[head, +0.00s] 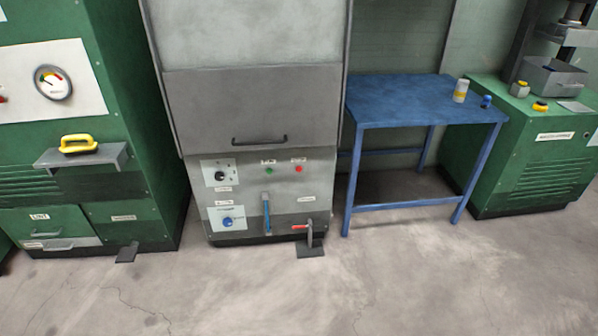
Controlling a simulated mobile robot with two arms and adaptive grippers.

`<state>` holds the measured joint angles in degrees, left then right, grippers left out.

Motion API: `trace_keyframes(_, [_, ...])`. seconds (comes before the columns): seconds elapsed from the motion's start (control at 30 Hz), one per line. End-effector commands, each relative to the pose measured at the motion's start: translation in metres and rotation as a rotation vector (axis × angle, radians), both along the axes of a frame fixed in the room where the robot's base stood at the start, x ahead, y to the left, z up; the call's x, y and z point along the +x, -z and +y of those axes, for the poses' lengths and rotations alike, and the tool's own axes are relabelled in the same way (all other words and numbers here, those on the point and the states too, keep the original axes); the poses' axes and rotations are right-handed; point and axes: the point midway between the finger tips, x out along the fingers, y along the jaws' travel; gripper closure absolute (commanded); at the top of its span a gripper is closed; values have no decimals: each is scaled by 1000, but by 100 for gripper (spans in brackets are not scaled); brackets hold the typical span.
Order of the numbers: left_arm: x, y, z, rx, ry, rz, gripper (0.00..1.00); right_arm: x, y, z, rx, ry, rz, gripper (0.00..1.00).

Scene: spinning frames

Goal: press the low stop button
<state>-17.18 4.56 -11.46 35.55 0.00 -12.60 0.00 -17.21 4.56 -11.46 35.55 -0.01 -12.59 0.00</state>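A small red button (299,169) sits on the lower front panel of the grey machine (250,110), with a small label above it that is too small to read. A green button (269,171) is to its left, also under a label. A part of another red button (3,99) shows at the left edge on the green machine's white panel. I cannot tell from the labels which is the stop button. Neither of my grippers is in view.
The floor in front is clear.

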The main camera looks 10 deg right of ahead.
Motion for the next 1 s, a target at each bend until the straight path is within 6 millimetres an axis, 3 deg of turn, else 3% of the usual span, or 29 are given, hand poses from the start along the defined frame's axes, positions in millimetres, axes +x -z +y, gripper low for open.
trace_keyframes(0.3, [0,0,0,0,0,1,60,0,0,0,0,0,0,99])
trace_keyframes(1.0, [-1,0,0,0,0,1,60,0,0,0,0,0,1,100])
